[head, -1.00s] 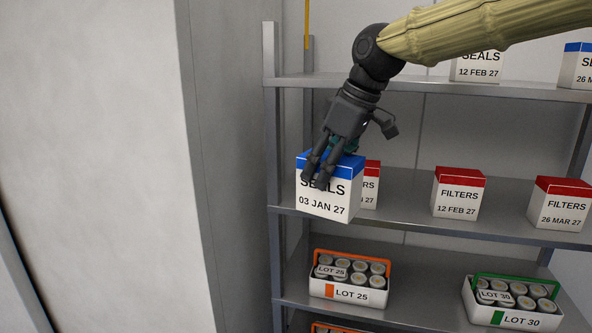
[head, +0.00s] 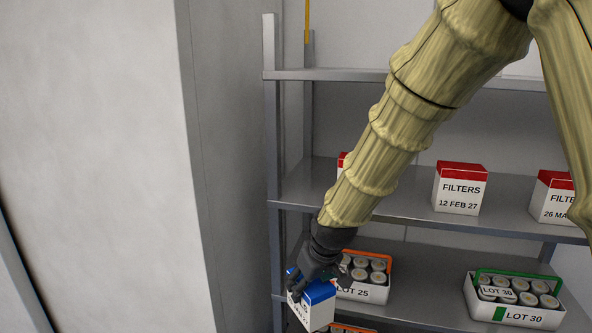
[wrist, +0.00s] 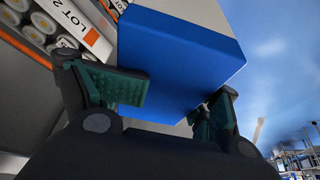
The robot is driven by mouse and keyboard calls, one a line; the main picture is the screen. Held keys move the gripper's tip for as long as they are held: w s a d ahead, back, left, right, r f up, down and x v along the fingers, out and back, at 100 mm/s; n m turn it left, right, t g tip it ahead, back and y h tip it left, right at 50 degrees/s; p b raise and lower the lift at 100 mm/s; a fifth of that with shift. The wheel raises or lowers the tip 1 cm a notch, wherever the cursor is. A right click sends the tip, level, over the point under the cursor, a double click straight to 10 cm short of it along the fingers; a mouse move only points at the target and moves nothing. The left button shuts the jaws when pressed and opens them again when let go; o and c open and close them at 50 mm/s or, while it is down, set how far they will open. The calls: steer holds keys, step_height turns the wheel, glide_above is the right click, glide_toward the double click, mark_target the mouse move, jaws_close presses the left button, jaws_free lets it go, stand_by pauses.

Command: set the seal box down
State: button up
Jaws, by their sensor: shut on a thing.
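The seal box, white with a blue lid (head: 319,292), is held by my gripper (head: 316,280) at the lower left of the shelving in the head view. It hangs in front of the shelf that carries the lot tubs, a little tilted. In the wrist view its blue lid (wrist: 180,60) fills the middle, between the green-padded fingers of my gripper (wrist: 170,105). The box's label is mostly hidden or too small to read. What lies beneath the box is out of view.
The LOT 25 tub (head: 372,292) with an orange handle stands just right of the box, partly hidden by my arm. The LOT 30 tub (head: 512,313) is farther right. Filter boxes (head: 459,190) stand on the shelf above. A pale wall (head: 110,160) is at left.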

steer(key=s+d+f+m, duration=0.2)
steer(key=d+f, duration=0.3)
steer(key=f, duration=0.3)
steer(key=s+d+f+m+h+b, duration=0.1)
steer(key=s+d+f, duration=0.3)
steer(key=f, duration=0.5)
steer(key=s+d+f+m+h, duration=0.1)
steer(key=s+d+f+m, duration=0.2)
steer(key=d+f, duration=0.3)
steer(key=shift+f+b, duration=0.3)
steer(key=shift+f, duration=0.9)
steer(key=shift+t, duration=0.3)
